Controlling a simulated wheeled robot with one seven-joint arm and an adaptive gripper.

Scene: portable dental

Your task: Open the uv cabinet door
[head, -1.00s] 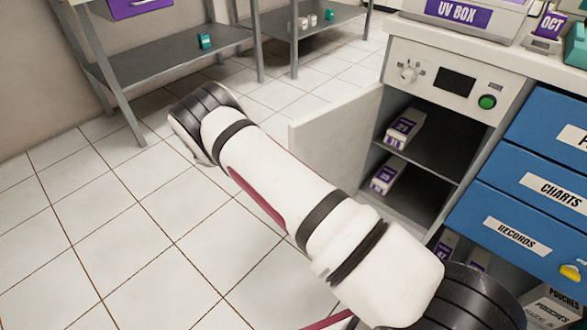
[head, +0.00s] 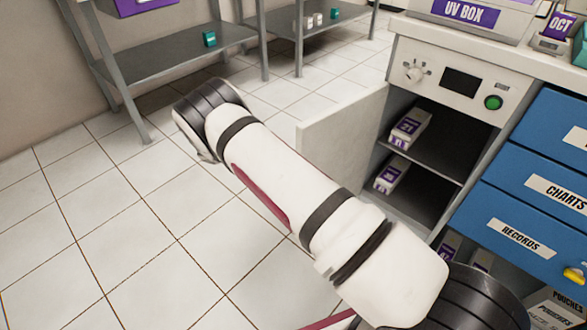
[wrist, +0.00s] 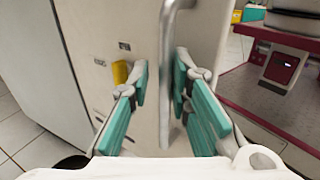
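The UV cabinet (head: 452,92) stands at the right in the head view, with a dial, a dark screen and a green button on its front. Its pale door (head: 340,140) stands wide open, swung out to the left, and the shelves inside show. In the wrist view a grey vertical bar handle (wrist: 170,55) runs down a pale panel that seems to be this door's outer face. My gripper (wrist: 160,80), with teal pads, is open with one finger on each side of the handle; the right finger is closer to it. The head view does not show my gripper.
Purple-labelled boxes (head: 409,130) sit inside the cabinet. Blue drawers (head: 540,180) adjoin it at the right. Grey metal shelving (head: 175,55) stands at the back left. The tiled floor (head: 100,230) at left is clear. A red-and-white unit (wrist: 275,85) stands right in the wrist view.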

